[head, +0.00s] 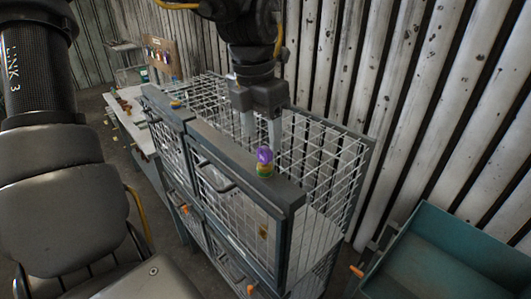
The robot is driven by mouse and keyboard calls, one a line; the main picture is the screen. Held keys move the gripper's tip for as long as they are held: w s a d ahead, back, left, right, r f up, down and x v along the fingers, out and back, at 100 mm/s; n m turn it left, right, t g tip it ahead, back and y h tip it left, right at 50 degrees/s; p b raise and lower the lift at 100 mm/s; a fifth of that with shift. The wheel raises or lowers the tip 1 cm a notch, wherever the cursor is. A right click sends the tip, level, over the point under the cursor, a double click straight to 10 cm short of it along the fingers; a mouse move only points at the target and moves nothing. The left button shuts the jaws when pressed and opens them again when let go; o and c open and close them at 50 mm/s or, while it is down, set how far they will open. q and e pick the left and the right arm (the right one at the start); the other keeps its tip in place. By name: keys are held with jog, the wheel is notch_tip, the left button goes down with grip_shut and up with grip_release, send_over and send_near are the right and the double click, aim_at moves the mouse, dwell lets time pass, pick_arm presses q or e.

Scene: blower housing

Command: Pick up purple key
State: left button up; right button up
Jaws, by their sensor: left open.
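The purple key (264,155) shows as a small purple piece on top of a yellow and green round lock (265,171) on the top front rail of a grey wire-mesh cage cabinet (240,165). My left gripper (260,135) points down just above and slightly behind the key. Its two fingers are apart and nothing is seen between them. One fingertip appears close to the key's top; I cannot tell whether it touches. My right gripper is not in view.
A second small yellow round piece (175,104) sits farther along the cabinet top. Orange-tipped handles (185,208) show on the cabinet front. A teal bin (450,255) stands at lower right. A corrugated wall (410,100) runs close behind the cabinet.

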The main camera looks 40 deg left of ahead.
aim_at(264, 147)
pick_arm(q)
jog(key=shift+w+f, duration=0.3)
jog(key=shift+f, duration=0.45)
jog(key=shift+s, duration=0.15)
jog(key=f+p, duration=0.1)
jog(key=f, duration=0.1)
jog(key=w+f+p, duration=0.1)
jog(key=f+p, duration=0.1)
jog(key=shift+a, duration=0.2)
jog(key=shift+w+f, duration=0.1)
jog(key=shift+f, duration=0.4)
jog(key=shift+s, duration=0.2)
jog(key=shift+w, duration=0.1)
jog(key=c, duration=1)
jog(key=shift+c, duration=0.3)
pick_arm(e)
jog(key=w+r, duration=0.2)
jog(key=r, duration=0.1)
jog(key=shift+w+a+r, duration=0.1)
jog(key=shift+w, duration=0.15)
